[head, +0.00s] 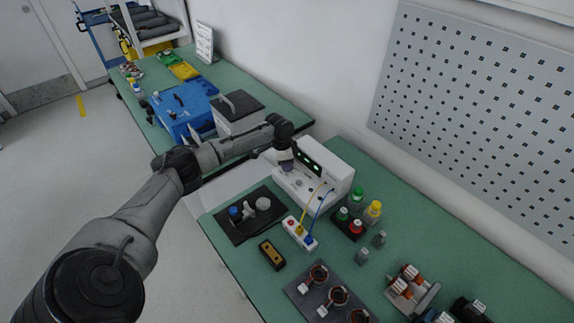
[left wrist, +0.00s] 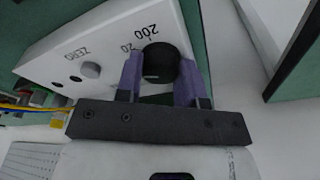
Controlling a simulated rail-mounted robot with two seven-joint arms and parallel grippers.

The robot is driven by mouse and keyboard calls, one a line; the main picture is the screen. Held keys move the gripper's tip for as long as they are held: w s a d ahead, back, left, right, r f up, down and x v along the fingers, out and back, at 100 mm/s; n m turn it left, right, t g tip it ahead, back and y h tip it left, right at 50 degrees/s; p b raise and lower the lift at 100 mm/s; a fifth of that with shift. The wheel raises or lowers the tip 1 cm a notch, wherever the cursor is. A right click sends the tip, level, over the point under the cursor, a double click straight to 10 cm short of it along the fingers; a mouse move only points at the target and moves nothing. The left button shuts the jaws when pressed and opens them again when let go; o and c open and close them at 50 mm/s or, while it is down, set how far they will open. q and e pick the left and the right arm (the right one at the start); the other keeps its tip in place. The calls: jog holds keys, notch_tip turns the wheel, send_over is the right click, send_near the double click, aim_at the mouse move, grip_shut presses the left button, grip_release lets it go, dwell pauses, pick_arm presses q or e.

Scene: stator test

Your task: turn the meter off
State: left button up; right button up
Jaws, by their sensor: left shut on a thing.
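The meter (head: 328,172) is a white box on the green bench, with a dark display lit green. In the left wrist view, its white front panel (left wrist: 108,50) carries a round black knob (left wrist: 160,62), marks reading "20" and "200", and a small grey knob (left wrist: 90,69) beside the word "ZERO". My left gripper (head: 287,168) is at the meter's front. In the left wrist view, its two purple fingers (left wrist: 163,80) are shut on the black knob, one on each side. The knob's pointer is hard to make out. My right gripper is in neither view.
A yellow and a blue lead run from the meter to a white terminal block (head: 299,233). A dark tray (head: 240,227) with small parts lies in front. Green, yellow and red-capped bottles (head: 357,203) stand to the right. A blue toolbox (head: 184,108) sits on the far bench.

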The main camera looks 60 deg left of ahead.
pick_arm(q)
jog(key=n+p, duration=0.1)
jog(key=p, duration=0.2)
jog(key=n+p, duration=0.2)
jog(key=p, duration=0.1)
jog(key=shift+d+r+y, duration=0.1)
jog(key=shift+r+y, duration=0.2)
jog(key=shift+r, duration=0.1)
jog(key=n+y+p, duration=0.1)
jog(key=n+p, duration=0.6)
jog(key=shift+f, duration=0.1)
jog(key=n, duration=0.1)
jog(key=n+p, duration=0.1)
jog(key=shift+f+n, duration=0.2)
jog(key=shift+n, duration=0.1)
jog(key=shift+f+n+p, duration=0.15)
jog(key=shift+n+p, duration=0.15)
jog(key=o, duration=0.7)
